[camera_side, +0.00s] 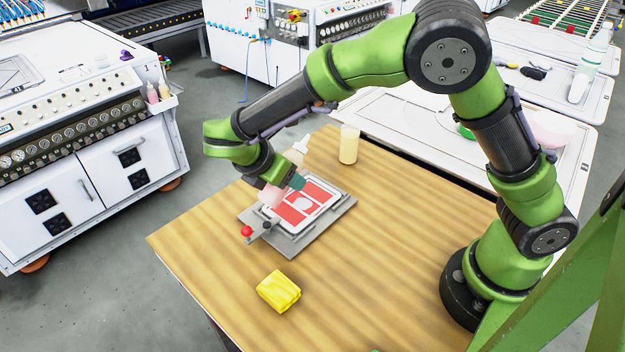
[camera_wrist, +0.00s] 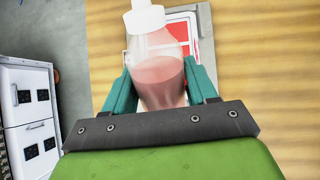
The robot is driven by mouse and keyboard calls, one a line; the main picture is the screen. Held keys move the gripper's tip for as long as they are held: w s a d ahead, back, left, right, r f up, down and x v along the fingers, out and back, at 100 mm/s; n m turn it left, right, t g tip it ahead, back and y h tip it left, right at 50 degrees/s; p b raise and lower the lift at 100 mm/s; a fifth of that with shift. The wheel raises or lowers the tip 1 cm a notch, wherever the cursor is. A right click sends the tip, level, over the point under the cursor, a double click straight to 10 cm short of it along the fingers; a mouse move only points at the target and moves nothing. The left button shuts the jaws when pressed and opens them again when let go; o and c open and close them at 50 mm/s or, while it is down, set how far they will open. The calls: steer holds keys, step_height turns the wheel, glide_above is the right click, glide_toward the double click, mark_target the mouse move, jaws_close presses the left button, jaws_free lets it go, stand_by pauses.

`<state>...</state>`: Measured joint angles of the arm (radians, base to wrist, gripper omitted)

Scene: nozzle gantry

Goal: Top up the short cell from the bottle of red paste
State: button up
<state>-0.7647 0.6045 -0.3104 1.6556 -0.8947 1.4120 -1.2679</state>
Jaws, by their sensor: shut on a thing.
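My gripper (camera_side: 284,178) is shut on the clear bottle of red paste (camera_side: 270,195), its teal fingers on either side of the body. The bottle leans, with its white nozzle up and to the right in the side view; pinkish paste fills its lower part. In the wrist view the bottle (camera_wrist: 160,80) sits between the fingers, white cap toward the top. Below and beside it lies a white-framed panel with red cells (camera_side: 318,194), on a grey plate (camera_side: 315,232). A pale round patch shows among the red. I cannot tell which cell is short, as the bottle and gripper cover part.
A red knob (camera_side: 246,231) stands at the plate's near left corner. A yellow sponge (camera_side: 278,291) lies on the wooden table (camera_side: 390,260) in front. A cream-filled beaker (camera_side: 348,146) stands behind the panel. The table right of the plate is clear.

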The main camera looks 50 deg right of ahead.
mark_target(270, 188)
steer(key=y, duration=0.1)
steer(key=a+y, duration=0.1)
steer(key=y, duration=0.1)
steer(key=shift+a+f, duration=0.15)
steer(key=shift+a, duration=0.1)
steer(key=a+y, duration=0.2)
steer(key=y, duration=0.1)
steer(key=shift+a+f+y, duration=0.15)
steer(key=shift+f+y, duration=0.15)
steer(key=shift+f, duration=0.1)
steer(key=shift+m+y, duration=0.3)
steer(key=shift+y, duration=0.2)
steer(key=y, duration=0.4)
steer(key=shift+d+r+y, duration=0.2)
steer(key=shift+d+y, duration=0.1)
steer(key=d+y, duration=0.1)
steer(key=y, duration=0.2)
steer(key=shift+d+y, duration=0.3)
steer(key=shift+d, duration=0.05)
steer(key=shift+d+r+y, duration=0.1)
steer(key=shift+d+y, duration=0.15)
steer(key=shift+y, duration=0.45)
steer(key=shift+d+r+y, duration=0.1)
steer(key=shift+d+y, duration=0.15)
steer(key=shift+y, duration=0.45)
steer(key=shift+c, duration=1.4)
